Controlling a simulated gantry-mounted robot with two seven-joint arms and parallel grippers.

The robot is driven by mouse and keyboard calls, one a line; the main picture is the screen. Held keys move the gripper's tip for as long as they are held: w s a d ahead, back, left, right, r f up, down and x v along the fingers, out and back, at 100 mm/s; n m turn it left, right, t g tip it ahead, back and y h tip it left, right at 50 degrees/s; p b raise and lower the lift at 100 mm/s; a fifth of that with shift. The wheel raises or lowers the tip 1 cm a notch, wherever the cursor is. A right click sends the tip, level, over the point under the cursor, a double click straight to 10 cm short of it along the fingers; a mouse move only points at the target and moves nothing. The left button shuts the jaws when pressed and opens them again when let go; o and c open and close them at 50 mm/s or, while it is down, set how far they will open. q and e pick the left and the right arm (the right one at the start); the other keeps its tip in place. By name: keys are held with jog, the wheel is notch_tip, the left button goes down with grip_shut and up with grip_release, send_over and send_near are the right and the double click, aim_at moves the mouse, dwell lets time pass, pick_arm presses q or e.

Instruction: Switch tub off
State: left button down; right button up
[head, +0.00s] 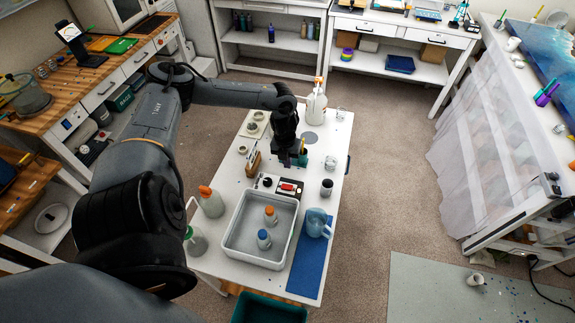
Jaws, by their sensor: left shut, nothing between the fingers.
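The tub (253,262) is a pale open basin on the white table, with two bottles in it, one orange-capped (270,217) and one blue-capped (264,240). A small box with a red switch (289,187) sits just behind the tub. I cannot tell the switch's position at this size. My left gripper (291,163) points down over the table, behind the red switch and apart from it. It is shut and empty. Its fingertips are small and dark here. My right gripper is not in view.
A dark cup (326,187) is right of the switch. A blue jug (317,224) stands on a blue mat (305,272). A white pump bottle (316,106) stands at the table's back.

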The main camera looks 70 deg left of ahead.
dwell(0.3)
pick_arm(q)
jog(key=w+d+r+t+h+b, duration=0.1)
jog(key=w+r+t+b, duration=0.1)
jog(key=w, duration=0.1)
jog(key=shift+g+y, duration=0.3)
jog(key=shift+g, duration=0.3)
jog(key=s, duration=0.1)
jog(key=s+a+f+b, duration=0.1)
jog(key=s+a, duration=0.1)
jog(key=s, duration=0.1)
jog(key=shift+a+f+b, duration=0.1)
jog(key=shift+f+b, duration=0.2)
jog(key=shift+f, duration=0.1)
jog(key=shift+f, duration=0.15)
jog(key=b, duration=0.4)
send_over(290, 186)
jog(key=s, duration=0.1)
jog(key=f, duration=0.8)
jog(key=shift+a, duration=0.25)
jog(key=f, duration=0.4)
jog(key=shift+w+d+f+b, duration=0.1)
jog(key=shift+w+d+b, duration=0.1)
jog(key=shift+b, duration=0.1)
jog(key=shift+w+f, duration=0.1)
jog(key=shift+f, duration=0.6)
